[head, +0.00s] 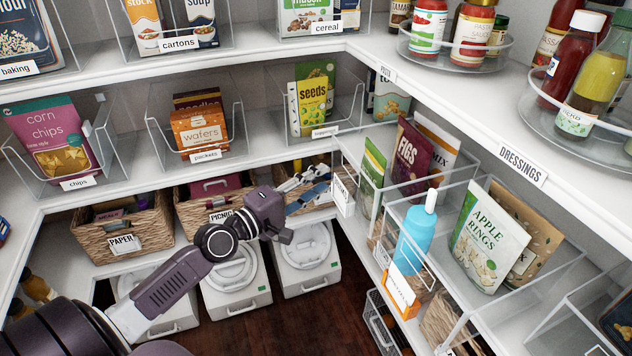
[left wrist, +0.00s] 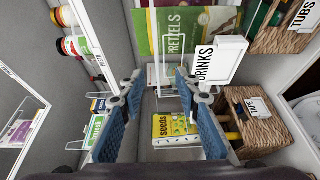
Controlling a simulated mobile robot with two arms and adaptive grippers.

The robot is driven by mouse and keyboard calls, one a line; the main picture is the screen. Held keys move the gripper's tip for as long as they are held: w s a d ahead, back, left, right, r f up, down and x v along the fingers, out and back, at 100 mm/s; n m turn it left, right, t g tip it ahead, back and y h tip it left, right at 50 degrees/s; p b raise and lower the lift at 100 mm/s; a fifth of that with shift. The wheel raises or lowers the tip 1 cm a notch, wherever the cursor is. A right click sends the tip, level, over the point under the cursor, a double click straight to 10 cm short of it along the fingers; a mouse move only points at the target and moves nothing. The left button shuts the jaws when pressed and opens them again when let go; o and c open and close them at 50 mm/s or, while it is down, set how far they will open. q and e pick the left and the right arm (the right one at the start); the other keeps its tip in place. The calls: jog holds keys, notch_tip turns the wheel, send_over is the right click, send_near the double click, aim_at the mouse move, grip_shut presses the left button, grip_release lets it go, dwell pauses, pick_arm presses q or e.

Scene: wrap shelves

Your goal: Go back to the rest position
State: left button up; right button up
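My left gripper (head: 311,190) reaches in from the left in the head view, in front of the lower shelf corner. Its blue-padded fingers stand apart in the left wrist view (left wrist: 160,88), with nothing held between them. A yellow seeds pouch (left wrist: 176,126) shows beyond the gap, in a clear bin. The same yellow seeds pouch (head: 308,106) stands in a middle-shelf bin in the head view. My right gripper is in neither view.
A green pretzels bag (left wrist: 176,40) and a DRINKS label (left wrist: 219,61) lie close ahead of the fingers. Wicker baskets (head: 120,230) and white lidded bins (head: 307,258) stand below. Clear bins with an apple rings bag (head: 488,240) line the right shelf. Dark floor (head: 335,320) is open.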

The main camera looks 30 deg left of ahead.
pick_arm(q)
jog(key=shift+s, duration=0.15)
dwell(0.4)
jog(key=s+a+f+m+g+y, duration=0.1)
jog(key=a+f+y, duration=0.1)
jog(key=f, duration=0.7)
jog(key=s+a+f+m+g+y, duration=0.1)
jog(key=a+f+g, duration=0.15)
jog(key=f, duration=0.75)
jog(key=s+f+m+g+y, duration=0.15)
jog(key=s+f, duration=0.35)
jog(key=f, duration=0.6)
jog(key=s+f+m+g, duration=0.25)
jog(key=s+f, duration=0.35)
jog(key=f, duration=0.6)
jog(key=s+d+f+m+g, duration=0.2)
jog(key=s+d+f+m, duration=0.1)
jog(key=s+f, duration=0.55)
jog(key=s+d+f+m+g, duration=0.2)
jog(key=s+d+f+g, duration=0.1)
jog(key=s+f, duration=0.55)
jog(key=s+d+f+m+g, duration=0.2)
jog(key=s+d+f+m, duration=0.1)
jog(key=s, duration=0.6)
jog(key=s+d+f+m+g, duration=0.2)
jog(key=s+d+f+m, duration=0.1)
jog(key=s, duration=0.7)
jog(key=shift+s+d+m, duration=0.2)
jog(key=shift+d+m, duration=0.1)
jog(key=shift+d, duration=0.5)
